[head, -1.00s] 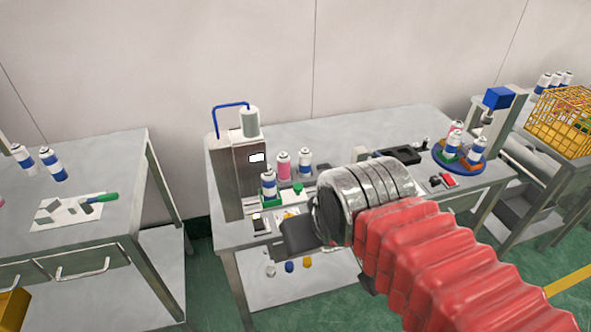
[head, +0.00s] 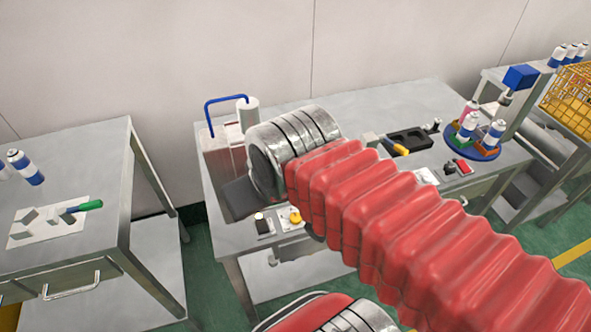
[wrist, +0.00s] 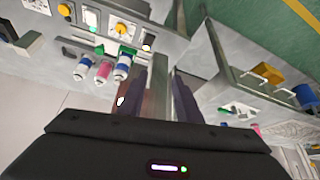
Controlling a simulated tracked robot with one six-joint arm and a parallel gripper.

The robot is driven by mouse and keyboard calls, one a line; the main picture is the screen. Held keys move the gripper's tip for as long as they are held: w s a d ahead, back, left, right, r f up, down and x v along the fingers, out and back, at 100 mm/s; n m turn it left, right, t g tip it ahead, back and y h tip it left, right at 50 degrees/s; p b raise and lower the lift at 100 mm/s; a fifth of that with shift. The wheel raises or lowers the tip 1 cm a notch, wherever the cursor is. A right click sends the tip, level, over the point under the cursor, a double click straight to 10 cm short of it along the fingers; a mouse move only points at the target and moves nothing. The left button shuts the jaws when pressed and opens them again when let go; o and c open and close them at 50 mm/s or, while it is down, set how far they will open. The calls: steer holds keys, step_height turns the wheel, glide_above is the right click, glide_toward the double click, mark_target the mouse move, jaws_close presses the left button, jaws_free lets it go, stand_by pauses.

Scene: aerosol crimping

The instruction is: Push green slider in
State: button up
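The green slider (wrist: 128,50) shows in the wrist view beside a white-and-blue can (wrist: 122,66) at the crimping station. In the head view my arm covers the slider. My gripper (wrist: 170,80) points toward the station in the wrist view, with its dark fingers to the right of the slider and apart from it in the picture. I see nothing held.
More cans (wrist: 103,70) stand near the slider. A yellow knob (head: 295,216) is on the table's front edge. A blue turntable (head: 480,150) with cans stands to the right.

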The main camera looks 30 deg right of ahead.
steer(key=shift+o, duration=0.5)
steer(key=shift+o, duration=0.6)
steer(key=shift+d, duration=0.1)
steer(key=shift+o, duration=0.4)
steer(key=shift+w+d+f, duration=0.15)
steer(key=shift+d, duration=0.1)
steer(key=w+d+f+m+g+y, duration=0.1)
steer(key=w+d+f+m, duration=0.1)
steer(key=w+d+m, duration=0.2)
steer(key=w+d+f+m+g+y, duration=0.2)
steer(key=w+d+f+m, duration=0.1)
steer(key=d+m, duration=0.7)
steer(key=w+d+f+m+g+y, duration=0.1)
steer(key=w+d+m, duration=0.5)
steer(key=d, duration=0.6)
steer(key=shift+f+m, duration=0.5)
steer(key=shift+f, duration=0.25)
steer(key=shift+f, duration=0.1)
steer(key=x, duration=1.3)
steer(key=shift+s+a+f, duration=0.15)
steer(key=shift+a+f, duration=0.1)
steer(key=shift+a, duration=0.05)
